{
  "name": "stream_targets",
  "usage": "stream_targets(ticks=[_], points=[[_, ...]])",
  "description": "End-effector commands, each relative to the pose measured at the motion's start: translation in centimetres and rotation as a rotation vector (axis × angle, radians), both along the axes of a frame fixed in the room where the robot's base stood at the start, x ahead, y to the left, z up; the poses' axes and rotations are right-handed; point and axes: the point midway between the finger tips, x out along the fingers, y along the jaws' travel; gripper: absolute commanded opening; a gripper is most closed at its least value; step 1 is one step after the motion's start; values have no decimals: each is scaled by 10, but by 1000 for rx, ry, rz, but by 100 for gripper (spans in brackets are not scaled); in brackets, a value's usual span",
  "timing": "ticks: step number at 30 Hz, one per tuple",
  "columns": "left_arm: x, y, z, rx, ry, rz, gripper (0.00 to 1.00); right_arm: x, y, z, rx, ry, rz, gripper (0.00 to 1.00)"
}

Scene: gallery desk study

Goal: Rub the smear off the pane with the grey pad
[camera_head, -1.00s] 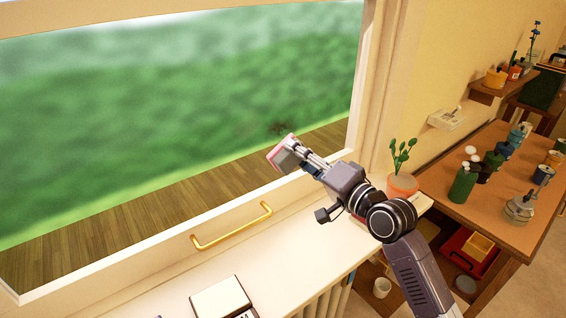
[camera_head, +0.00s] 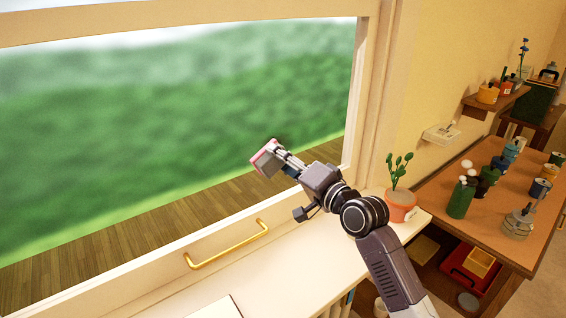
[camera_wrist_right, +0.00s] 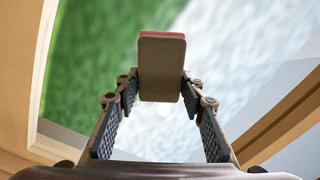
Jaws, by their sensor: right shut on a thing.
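The window pane (camera_head: 150,130) fills the left of the head view, with green blur behind it. My right gripper (camera_head: 283,160) is shut on the grey pad (camera_head: 264,161), which has a pinkish-red face turned to the pane. In the right wrist view the pad (camera_wrist_right: 161,70) stands upright between the fingertips, with a red strip along its top edge. The pad is at or close to the glass; I cannot tell if it touches. No smear shows on the visible glass; the pad or gripper may hide it. My left gripper is not in view.
A brass handle (camera_head: 228,245) sits on the lower window frame. A potted plant (camera_head: 400,206) stands on the sill right of my arm. A wooden table (camera_head: 480,228) with bottles and jars is at the right, with a red tray (camera_head: 462,262) below.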

Motion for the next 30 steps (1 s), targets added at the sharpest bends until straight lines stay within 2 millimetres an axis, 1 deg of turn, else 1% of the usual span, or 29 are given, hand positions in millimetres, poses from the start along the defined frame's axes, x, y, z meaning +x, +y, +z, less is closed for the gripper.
stream_targets(ticks=[14,30], points=[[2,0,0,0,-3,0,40,1,0,1,1,-1,0,18],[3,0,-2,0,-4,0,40,10,7,0,1,-1,0,18]])
